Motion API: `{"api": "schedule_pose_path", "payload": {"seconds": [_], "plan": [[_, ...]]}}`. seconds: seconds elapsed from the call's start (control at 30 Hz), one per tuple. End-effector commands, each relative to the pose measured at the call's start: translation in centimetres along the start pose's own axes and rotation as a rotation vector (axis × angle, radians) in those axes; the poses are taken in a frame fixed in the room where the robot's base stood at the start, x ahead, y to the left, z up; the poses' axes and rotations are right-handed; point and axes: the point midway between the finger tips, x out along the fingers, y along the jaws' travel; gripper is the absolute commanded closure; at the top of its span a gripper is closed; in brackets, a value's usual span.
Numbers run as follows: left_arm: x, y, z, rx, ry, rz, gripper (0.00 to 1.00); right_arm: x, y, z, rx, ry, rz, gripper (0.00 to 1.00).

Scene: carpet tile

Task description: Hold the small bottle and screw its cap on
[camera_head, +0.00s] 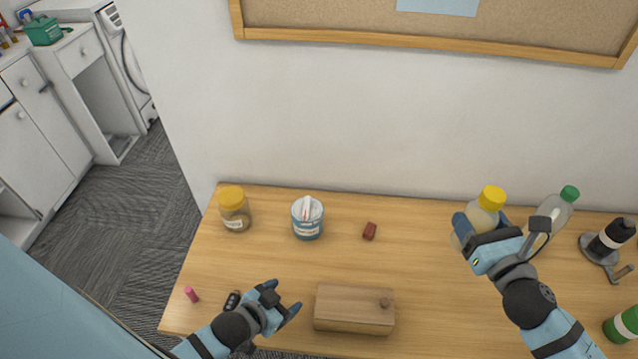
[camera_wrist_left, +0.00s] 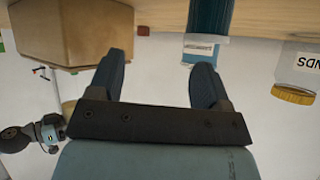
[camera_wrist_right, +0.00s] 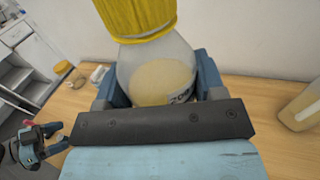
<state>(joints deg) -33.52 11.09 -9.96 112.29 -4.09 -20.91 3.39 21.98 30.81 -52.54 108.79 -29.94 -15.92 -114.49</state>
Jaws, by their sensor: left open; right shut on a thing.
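The small bottle (camera_head: 480,216) is pale, see-through and partly filled with something yellowish. Its ribbed yellow cap (camera_head: 492,197) sits on the top; I cannot tell how tightly. My right gripper (camera_head: 474,236) is shut around the bottle's body near the back right of the table. The right wrist view shows the bottle (camera_wrist_right: 155,75) between the fingers, with the cap (camera_wrist_right: 135,15) above them, clear of the fingers. The fingers hide part of the bottle. My left gripper (camera_head: 284,303) is open and empty over the front left, far from the bottle; its spread fingers show in the left wrist view (camera_wrist_left: 158,70).
On the table (camera_head: 430,290) stand a yellow-lidded jar (camera_head: 236,218), a blue-white tub (camera_head: 307,222), a reddish block (camera_head: 370,231) and a wooden box (camera_head: 352,312). A green-capped bottle (camera_head: 552,212) and dark device (camera_head: 612,238) are right of my right gripper.

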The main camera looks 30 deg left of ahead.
Motion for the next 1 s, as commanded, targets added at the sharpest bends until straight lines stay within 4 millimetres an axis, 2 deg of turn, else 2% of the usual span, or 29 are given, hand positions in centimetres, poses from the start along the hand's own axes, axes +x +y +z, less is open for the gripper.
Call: {"api": "schedule_pose_path", "payload": {"seconds": [0.03,0.1,0.2,1.0], "plan": [[-0.5,2.0,-0.2,-0.025,0.003,0.028,0.29,0.0,0.0,0.1,0.000,-0.001,0.000,1.00],[-0.9,3.8,-0.4,-0.044,0.003,0.058,0.29,0.0,0.0,0.1,-0.001,-0.001,0.000,1.00],[-1.2,5.1,-0.6,-0.058,0.004,0.079,0.29,0.0,0.0,0.1,0.000,-0.001,0.000,1.00],[-1.2,5.3,-0.6,-0.060,0.004,0.084,0.29,0.0,0.0,0.1,0.000,-0.001,0.000,1.00]]}}
